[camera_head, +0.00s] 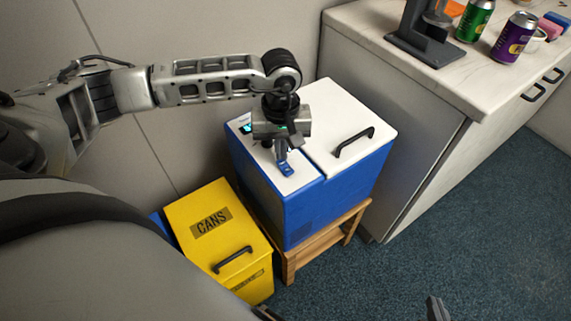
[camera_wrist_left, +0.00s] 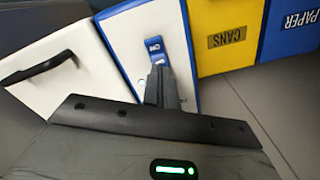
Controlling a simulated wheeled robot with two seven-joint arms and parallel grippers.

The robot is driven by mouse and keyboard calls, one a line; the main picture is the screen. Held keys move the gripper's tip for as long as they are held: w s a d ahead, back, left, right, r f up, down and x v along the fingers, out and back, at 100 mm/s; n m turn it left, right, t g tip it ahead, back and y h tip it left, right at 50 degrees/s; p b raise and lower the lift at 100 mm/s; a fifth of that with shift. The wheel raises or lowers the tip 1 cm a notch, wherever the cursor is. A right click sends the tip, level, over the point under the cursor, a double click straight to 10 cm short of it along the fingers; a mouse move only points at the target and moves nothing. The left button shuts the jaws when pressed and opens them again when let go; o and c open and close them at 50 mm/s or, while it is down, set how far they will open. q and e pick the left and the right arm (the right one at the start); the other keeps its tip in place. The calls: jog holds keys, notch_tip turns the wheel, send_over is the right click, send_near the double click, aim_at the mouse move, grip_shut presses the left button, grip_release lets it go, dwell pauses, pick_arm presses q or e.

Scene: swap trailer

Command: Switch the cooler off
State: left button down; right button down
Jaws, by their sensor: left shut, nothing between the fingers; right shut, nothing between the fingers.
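The cooler (camera_head: 330,195) is a blue box with a white top on a wooden stand; it also shows in the left wrist view (camera_wrist_left: 112,42). A blue switch (camera_head: 285,168) sits on its white control strip, and in the left wrist view (camera_wrist_left: 153,46) it carries small white markings. My left gripper (camera_head: 281,156) points down over the strip, shut and empty, with its tips at the switch. In the left wrist view its fingers (camera_wrist_left: 160,82) are close beside the switch; I cannot tell if they touch. My right gripper (camera_head: 437,308) shows only as dark tips at the bottom edge, shut.
The cooler lid has a black handle (camera_head: 354,142). A yellow CANS bin (camera_head: 190,215) stands left of the cooler, beside a blue PAPER bin (camera_wrist_left: 292,28). A counter (camera_head: 350,25) with cans stands at the right. Carpet (camera_head: 480,230) is clear at lower right.

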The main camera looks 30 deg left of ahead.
pick_arm(q)
jog(key=shift+f+b, duration=0.8)
jog(key=shift+f, duration=0.15)
jog(key=shift+r, duration=0.1)
jog(key=shift+r+p, duration=2.1)
jog(key=shift+r, duration=1.4)
